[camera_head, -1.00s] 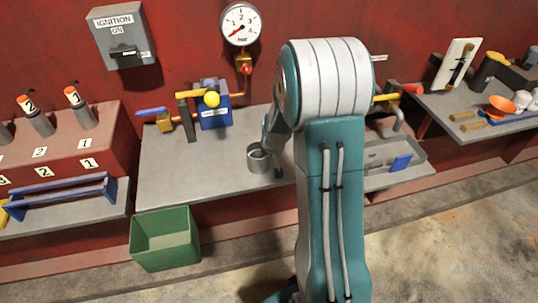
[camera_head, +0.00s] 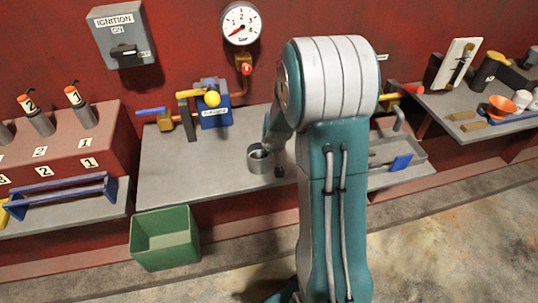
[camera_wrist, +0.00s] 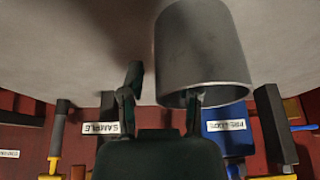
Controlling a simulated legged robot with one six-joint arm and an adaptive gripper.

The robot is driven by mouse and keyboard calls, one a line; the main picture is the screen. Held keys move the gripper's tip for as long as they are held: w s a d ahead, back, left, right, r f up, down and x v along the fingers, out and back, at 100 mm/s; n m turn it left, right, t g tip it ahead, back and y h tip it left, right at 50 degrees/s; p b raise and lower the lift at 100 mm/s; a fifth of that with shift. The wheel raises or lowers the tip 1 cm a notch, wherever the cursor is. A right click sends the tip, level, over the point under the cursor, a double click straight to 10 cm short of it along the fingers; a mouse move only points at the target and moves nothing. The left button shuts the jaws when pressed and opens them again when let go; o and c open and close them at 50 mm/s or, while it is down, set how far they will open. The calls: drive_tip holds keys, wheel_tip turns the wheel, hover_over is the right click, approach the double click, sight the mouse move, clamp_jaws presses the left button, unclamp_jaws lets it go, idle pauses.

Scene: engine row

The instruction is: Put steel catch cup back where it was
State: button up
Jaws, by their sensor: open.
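The steel catch cup (camera_head: 257,166) is a grey metal cylinder standing upright on the grey middle bench, just left of my arm. In the wrist view the cup (camera_wrist: 203,48) appears inverted, with its rim toward my gripper. My gripper (camera_wrist: 163,88) is open at the cup. One finger reaches in over the rim and its tip is hidden by the cup wall. The other finger stands apart, outside the cup. In the head view my arm hides much of the gripper.
A blue box with a valve (camera_head: 214,108) stands behind the cup at the back wall. A green bin (camera_head: 165,242) stands on the floor in front. The bench (camera_head: 185,172) left of the cup is clear.

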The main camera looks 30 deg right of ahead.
drive_tip(key=s+a+r+n, duration=0.1)
drive_tip(key=s+a+r, duration=0.3)
drive_tip(key=r, duration=0.3)
drive_tip(key=s+a+r+t, duration=0.1)
drive_tip(key=s+a+r, duration=0.25)
drive_tip(key=r, duration=0.25)
drive_tip(key=s+a+r+n, duration=0.1)
drive_tip(key=s+a+r, duration=0.35)
drive_tip(key=r, duration=0.25)
drive_tip(key=s+a+r, duration=0.1)
drive_tip(key=s+a, duration=0.1)
drive_tip(key=s, duration=0.4)
drive_tip(key=s+a+r+n+y, duration=0.1)
drive_tip(key=s+a+r, duration=0.1)
drive_tip(key=s, duration=0.4)
drive_tip(key=shift+a, duration=0.5)
